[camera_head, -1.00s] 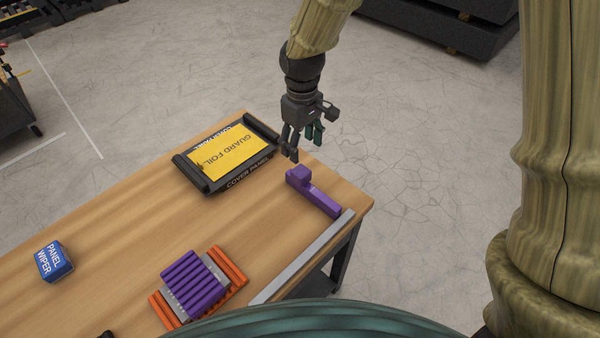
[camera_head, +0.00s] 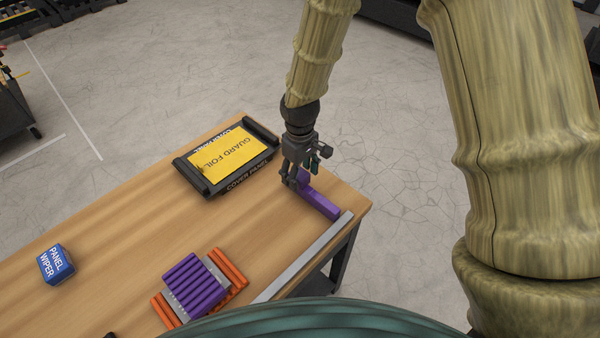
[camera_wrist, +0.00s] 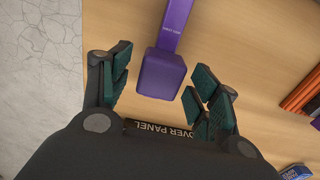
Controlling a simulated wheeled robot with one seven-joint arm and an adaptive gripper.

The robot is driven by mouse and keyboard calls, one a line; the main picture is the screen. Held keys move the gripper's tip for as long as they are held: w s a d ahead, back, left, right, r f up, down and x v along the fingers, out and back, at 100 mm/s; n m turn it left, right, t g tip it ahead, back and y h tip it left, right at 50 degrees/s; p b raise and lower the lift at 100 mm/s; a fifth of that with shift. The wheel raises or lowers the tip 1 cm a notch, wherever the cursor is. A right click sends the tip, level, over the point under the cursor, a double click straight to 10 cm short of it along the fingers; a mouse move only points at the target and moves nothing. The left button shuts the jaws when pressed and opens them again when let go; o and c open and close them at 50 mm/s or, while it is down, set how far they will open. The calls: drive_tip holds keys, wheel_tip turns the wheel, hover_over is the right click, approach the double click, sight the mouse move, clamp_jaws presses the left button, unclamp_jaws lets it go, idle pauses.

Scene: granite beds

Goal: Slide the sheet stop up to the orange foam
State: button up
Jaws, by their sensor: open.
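The purple sheet stop (camera_head: 321,202) lies on the wooden table near its right end, a long bar with a raised block at its far end. In the wrist view the block (camera_wrist: 160,74) shows between the open fingers of my gripper (camera_wrist: 162,92), with a gap visible on both sides. In the head view my gripper (camera_head: 295,180) hides most of the block. I cannot tell how far the fingertips are above the table. The orange foam (camera_head: 231,267) lies at the near side of the table, partly under a grey sheet and ribbed purple foam (camera_head: 195,283).
A grey rail (camera_head: 305,256) runs along the near right table edge. A black cover panel tray (camera_head: 262,166) with yellow guard foil (camera_head: 225,152) stands left of my gripper. A blue panel wiper pack (camera_head: 55,264) sits far left. Bare wood separates stop and foam.

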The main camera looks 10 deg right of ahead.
drive_tip(key=shift+f, duration=0.45)
drive_tip(key=shift+c, duration=0.4)
clamp_jaws()
